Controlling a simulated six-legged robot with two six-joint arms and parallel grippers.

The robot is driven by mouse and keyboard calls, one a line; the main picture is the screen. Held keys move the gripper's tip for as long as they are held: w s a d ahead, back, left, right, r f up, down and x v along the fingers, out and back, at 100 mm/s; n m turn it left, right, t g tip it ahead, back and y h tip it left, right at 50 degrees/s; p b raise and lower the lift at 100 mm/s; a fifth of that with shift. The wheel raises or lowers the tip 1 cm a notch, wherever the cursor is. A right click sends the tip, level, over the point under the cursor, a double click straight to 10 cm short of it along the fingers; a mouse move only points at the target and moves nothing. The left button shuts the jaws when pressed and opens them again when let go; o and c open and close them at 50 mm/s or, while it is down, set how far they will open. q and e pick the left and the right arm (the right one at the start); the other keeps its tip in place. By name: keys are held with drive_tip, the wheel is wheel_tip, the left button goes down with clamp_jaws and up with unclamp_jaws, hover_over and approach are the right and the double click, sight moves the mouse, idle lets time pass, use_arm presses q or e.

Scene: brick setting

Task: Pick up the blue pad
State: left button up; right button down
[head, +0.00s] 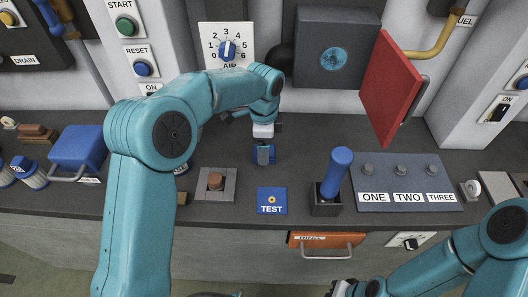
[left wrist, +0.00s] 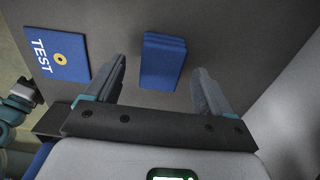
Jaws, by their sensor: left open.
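A blue pad (left wrist: 162,62) with a ribbed edge lies on the dark worktop in the left wrist view. My left gripper (left wrist: 160,70) is open, with one finger to each side of the pad and a gap on both sides. In the head view, the left gripper (head: 263,153) points down over the worktop and partly hides the pad (head: 271,160). A flat blue square marked TEST (head: 271,201) lies nearer the front edge; it also shows in the left wrist view (left wrist: 57,53). My right gripper (head: 342,288) is at the bottom edge, partly cut off.
A blue lever (head: 336,173) in a dark base and a panel marked ONE, TWO, THREE (head: 400,182) stand to the right. An open red door (head: 390,88) juts out behind.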

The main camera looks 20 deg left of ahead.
use_arm(q)
drive_tip(key=shift+f, duration=1.3)
drive_tip(key=c, duration=1.1)
drive_tip(key=shift+o, duration=0.2)
wheel_tip(320, 180, up, 20)
drive_tip(key=p, duration=0.2)
